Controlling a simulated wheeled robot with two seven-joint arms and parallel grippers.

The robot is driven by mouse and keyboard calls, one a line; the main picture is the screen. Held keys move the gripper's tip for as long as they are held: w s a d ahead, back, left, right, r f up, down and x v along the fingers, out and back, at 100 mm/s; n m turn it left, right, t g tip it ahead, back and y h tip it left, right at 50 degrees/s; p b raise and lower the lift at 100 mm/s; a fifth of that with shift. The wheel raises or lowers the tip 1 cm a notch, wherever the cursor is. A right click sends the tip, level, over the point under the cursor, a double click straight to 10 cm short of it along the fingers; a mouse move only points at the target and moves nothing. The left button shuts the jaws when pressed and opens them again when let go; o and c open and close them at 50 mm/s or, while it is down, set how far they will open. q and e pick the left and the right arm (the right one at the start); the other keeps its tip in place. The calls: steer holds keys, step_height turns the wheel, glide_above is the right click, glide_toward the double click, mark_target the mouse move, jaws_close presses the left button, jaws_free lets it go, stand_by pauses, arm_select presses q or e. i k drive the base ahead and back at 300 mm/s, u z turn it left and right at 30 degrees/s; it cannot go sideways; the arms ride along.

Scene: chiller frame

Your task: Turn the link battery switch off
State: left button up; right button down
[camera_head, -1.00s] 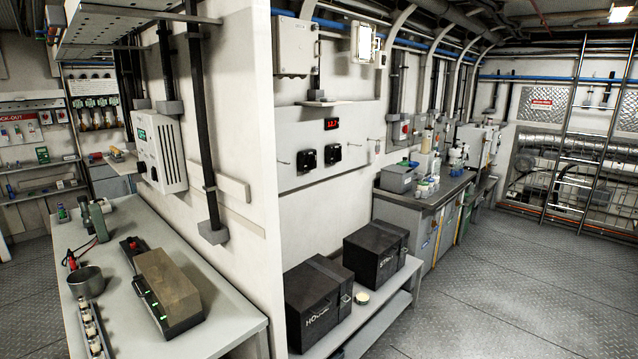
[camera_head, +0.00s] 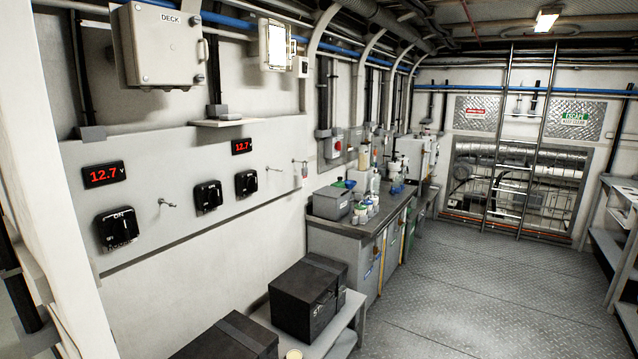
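Three black rotary battery switches sit on a light grey wall panel (camera_head: 165,222) at the left. The nearest switch (camera_head: 118,228) shows "ON" at its top and what looks like "HOUSE" below. A middle switch (camera_head: 208,196) and a right switch (camera_head: 246,183) sit farther along the panel. Their labels are too small to read, so I cannot tell which one is the link switch or how their knobs are set. Neither of my grippers is in view.
Red displays (camera_head: 104,174) (camera_head: 241,147) read 12.7. Black battery boxes (camera_head: 307,297) (camera_head: 228,340) stand on a low shelf (camera_head: 345,325) below the panel. A grey cabinet bench (camera_head: 350,240) with bottles stands beyond. The metal floor (camera_head: 470,280) at the right is clear.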

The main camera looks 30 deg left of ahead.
mark_target(213, 195)
steer(key=z, duration=0.35)
steer(key=i, duration=2)
steer(key=u, duration=0.4)
steer(key=i, duration=1)
steer(key=u, duration=1.6)
steer(key=i, duration=0.7)
steer(key=u, duration=0.65)
